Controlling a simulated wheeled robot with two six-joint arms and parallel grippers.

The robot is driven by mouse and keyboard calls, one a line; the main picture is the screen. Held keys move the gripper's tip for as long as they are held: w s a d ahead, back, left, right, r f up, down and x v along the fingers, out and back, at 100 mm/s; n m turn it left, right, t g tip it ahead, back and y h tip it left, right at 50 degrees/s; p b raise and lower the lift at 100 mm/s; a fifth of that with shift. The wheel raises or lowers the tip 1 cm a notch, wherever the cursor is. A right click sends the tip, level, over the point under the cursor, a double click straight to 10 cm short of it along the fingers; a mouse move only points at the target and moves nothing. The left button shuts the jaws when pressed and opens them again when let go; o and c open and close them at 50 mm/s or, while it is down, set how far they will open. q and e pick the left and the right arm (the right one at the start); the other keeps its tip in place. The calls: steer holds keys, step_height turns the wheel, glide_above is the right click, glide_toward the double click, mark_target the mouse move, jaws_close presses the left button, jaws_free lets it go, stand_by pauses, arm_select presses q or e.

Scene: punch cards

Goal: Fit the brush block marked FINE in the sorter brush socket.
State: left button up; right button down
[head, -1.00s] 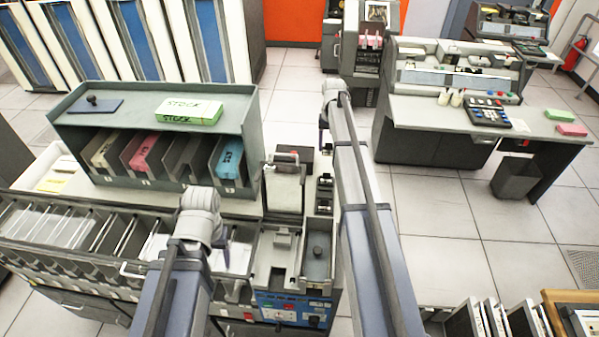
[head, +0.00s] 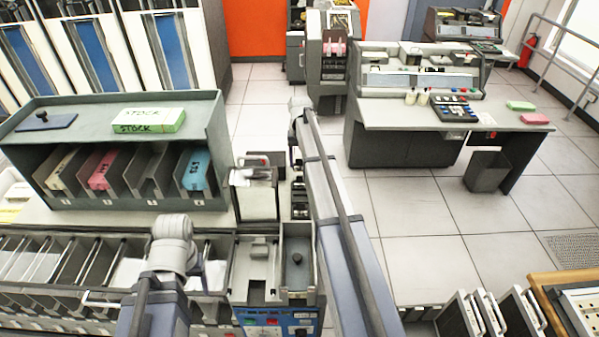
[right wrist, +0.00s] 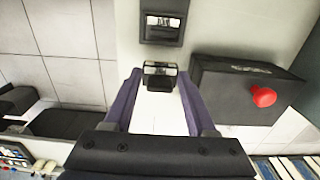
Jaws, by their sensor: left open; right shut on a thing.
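In the right wrist view my right gripper (right wrist: 160,85) has its two purple fingers on either side of a small dark block (right wrist: 160,70) with a glossy top, and is shut on it. Its marking is not readable. A similar dark piece (right wrist: 163,27) sits in the surface just beyond. In the head view my right gripper (head: 294,140) is mostly hidden by its own arm, beside dark fittings (head: 300,195) along the sorter's edge. My left gripper (head: 196,262) is open, largely hidden by its arm, above the sorter pockets. I cannot tell which recess is the brush socket.
A dark box with a red knob (right wrist: 263,97) stands right of the block. A grey tray (head: 284,228) with a black knob lies at the sorter's end.

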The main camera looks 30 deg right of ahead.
mark_target(300, 166)
steer(key=shift+f+b, duration=1.65)
steer(key=shift+f, duration=0.15)
steer(key=shift+f, duration=0.25)
steer(key=c, duration=0.5)
jaws_free()
steer(key=shift+r, duration=0.1)
steer(key=shift+r, duration=0.15)
step_height(300, 166, up, 12)
steer(key=p, duration=1.2)
